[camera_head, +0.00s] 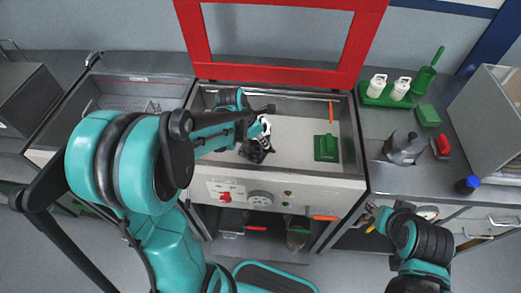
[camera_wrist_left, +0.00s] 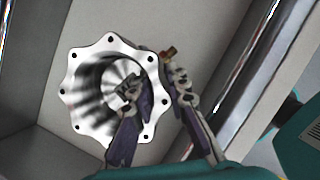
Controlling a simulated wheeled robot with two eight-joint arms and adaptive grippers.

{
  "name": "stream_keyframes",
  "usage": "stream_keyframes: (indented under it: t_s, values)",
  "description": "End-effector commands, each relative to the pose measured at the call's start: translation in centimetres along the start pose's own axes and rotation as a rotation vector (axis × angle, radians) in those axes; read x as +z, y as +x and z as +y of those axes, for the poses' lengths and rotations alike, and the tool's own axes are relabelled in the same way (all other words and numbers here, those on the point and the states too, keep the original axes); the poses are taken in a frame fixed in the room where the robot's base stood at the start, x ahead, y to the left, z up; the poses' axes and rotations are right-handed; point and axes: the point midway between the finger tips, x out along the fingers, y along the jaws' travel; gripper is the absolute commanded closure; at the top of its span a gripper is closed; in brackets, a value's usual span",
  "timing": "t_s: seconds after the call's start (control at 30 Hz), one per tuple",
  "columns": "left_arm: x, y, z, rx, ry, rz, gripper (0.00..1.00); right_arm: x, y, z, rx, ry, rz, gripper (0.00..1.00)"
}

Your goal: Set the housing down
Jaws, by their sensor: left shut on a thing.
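The housing (camera_wrist_left: 112,85) is a shiny silver part with a scalloped, bolt-holed flange and a hollow round bore, seen face-on in the left wrist view. My left gripper (camera_wrist_left: 152,93) is shut on its wall, with one finger inside the bore and the other outside the flange's right edge. In the head view my left gripper (camera_head: 260,137) is over the middle of the grey basin (camera_head: 225,172); the housing is mostly hidden there. I cannot tell whether the housing touches the basin floor. My right gripper (camera_head: 373,213) is low at the right, apart from the basin, its jaws unclear.
A green tool (camera_head: 326,148) and an orange stick (camera_head: 331,110) lie in the basin's right part. A red frame (camera_head: 275,74) stands behind it. A green tray (camera_head: 385,98) with white bottles and a grey jug (camera_head: 404,147) stand on the right counter. The basin floor between is clear.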

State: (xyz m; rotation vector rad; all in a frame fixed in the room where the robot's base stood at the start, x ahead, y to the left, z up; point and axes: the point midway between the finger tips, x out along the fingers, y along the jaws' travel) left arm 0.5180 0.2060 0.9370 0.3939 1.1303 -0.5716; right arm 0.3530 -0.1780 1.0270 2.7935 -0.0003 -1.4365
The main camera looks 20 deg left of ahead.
Motion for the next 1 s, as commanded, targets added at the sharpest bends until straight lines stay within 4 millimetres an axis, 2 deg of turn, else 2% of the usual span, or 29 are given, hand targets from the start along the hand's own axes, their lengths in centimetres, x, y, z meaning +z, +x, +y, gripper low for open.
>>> stream_keyframes:
  t_s: [0.27,0.47,0.83,0.87,0.9,1.0]
  values:
    - [-0.8,2.0,0.0,0.001,0.0,-0.001,1.0,0.5,0.8,0.0,0.0,0.0,0.0,0.6]
    - [-1.8,4.4,0.0,0.001,0.0,-0.001,1.0,1.2,1.7,0.0,0.0,0.0,0.0,0.6]
    - [-1.9,4.7,0.0,0.001,0.0,-0.001,1.0,1.3,1.8,0.0,0.0,0.0,0.0,0.6]
    - [-1.9,4.7,0.0,0.0,0.0,0.0,0.77,1.2,1.8,0.0,0.0,0.0,0.0,0.6]
    - [-1.9,4.6,0.0,0.0,0.0,0.0,0.66,1.2,1.8,0.0,0.0,0.0,0.0,0.6]
    - [-1.9,4.6,0.0,0.0,0.0,0.0,0.64,1.2,1.7,0.0,0.0,0.0,0.0,0.6]
